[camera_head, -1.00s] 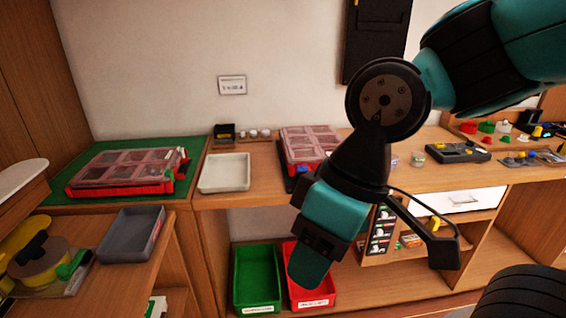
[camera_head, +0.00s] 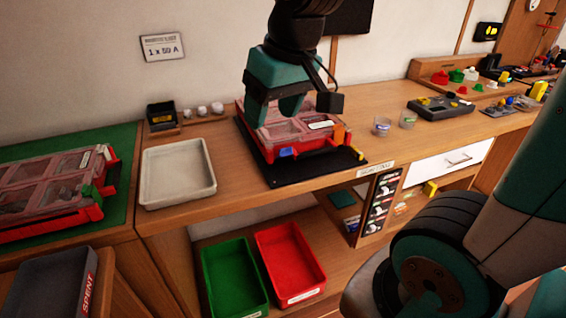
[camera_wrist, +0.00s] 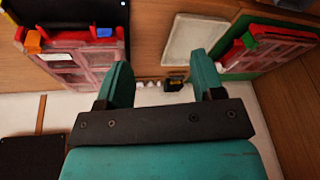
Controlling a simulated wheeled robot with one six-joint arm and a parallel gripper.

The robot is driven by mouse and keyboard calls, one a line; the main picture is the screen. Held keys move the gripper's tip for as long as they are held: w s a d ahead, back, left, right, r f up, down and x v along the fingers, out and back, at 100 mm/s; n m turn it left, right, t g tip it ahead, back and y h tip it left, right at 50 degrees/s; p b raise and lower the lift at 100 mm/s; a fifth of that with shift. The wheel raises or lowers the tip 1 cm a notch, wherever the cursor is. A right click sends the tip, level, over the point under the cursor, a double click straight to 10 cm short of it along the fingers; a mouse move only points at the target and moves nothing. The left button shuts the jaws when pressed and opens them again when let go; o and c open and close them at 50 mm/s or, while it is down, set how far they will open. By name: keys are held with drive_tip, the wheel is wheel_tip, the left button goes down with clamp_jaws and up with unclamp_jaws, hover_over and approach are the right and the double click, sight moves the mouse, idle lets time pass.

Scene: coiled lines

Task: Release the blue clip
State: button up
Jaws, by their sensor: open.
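The blue clip (camera_head: 286,152) sits on the front edge of a red case with clear lid panes (camera_head: 283,128). The case is on a black mat (camera_head: 322,168) on the bench. An orange clip (camera_head: 340,133) is at the case's right front. In the wrist view the blue clip (camera_wrist: 104,32) shows small at the upper left, and the orange clip (camera_wrist: 33,42) is farther left. My gripper (camera_head: 274,108) is open and empty, above and in front of the case in the head view, hiding its back left part. Its two fingers also show in the wrist view (camera_wrist: 160,75), apart from the clip.
A white tray (camera_head: 178,204) is left of the case. Another red case (camera_head: 50,226) is on a green mat at far left. Two clear cups (camera_head: 382,126) and a dark device (camera_head: 440,107) are to the right. Green (camera_head: 232,300) and red bins (camera_head: 290,293) are below.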

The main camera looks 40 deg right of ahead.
drive_tip(key=w+d+f+m+h+b, duration=0.1)
drive_tip(key=w+d+m+h+b, duration=0.2)
drive_tip(key=d, duration=0.6)
drive_tip(key=m+t+b, duration=0.1)
approach(287, 149)
drive_tip(key=shift+y, duration=0.3)
drive_tip(key=x, duration=0.9)
drive_tip(key=shift+w+d, duration=0.15)
drive_tip(key=shift+d, duration=0.1)
